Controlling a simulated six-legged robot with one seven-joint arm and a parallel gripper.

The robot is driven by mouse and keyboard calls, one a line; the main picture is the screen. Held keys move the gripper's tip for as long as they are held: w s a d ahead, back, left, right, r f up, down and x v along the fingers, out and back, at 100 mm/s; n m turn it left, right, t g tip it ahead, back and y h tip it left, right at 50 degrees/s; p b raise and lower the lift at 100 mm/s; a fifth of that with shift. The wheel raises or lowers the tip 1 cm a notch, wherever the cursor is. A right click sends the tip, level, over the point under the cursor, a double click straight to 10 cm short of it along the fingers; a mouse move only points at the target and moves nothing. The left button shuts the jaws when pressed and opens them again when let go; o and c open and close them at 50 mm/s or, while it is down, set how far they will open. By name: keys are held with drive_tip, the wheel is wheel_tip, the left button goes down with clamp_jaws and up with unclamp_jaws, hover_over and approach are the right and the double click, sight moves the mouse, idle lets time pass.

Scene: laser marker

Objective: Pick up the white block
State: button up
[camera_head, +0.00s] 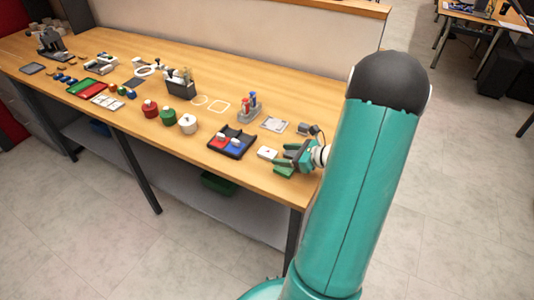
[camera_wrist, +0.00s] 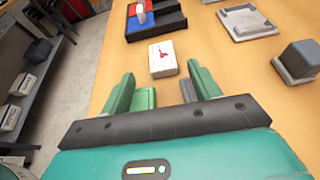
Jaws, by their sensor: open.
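The white block (camera_wrist: 163,58) lies flat on the wooden table, with a small red and dark mark on its top. It also shows in the head view (camera_head: 267,153), near the table's front edge. My gripper (camera_wrist: 163,82) is open, with its green fingers spread apart. In the head view my gripper (camera_head: 286,160) is just right of the block, low over the table. A green block (camera_wrist: 145,97) shows between the fingers; I cannot tell whether it is part of my gripper.
A black tray (camera_head: 232,142) with red and blue pieces lies left of the white block. A grey plate (camera_wrist: 246,22) and a dark block on a grey base (camera_wrist: 298,60) lie to the right. The table's front edge is close on the left in the wrist view.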

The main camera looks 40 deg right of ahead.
sight(268, 152)
drive_tip(key=x, duration=0.6)
drive_tip(key=shift+d, duration=0.15)
drive_tip(key=shift+c, duration=0.4)
drive_tip(key=c, duration=1)
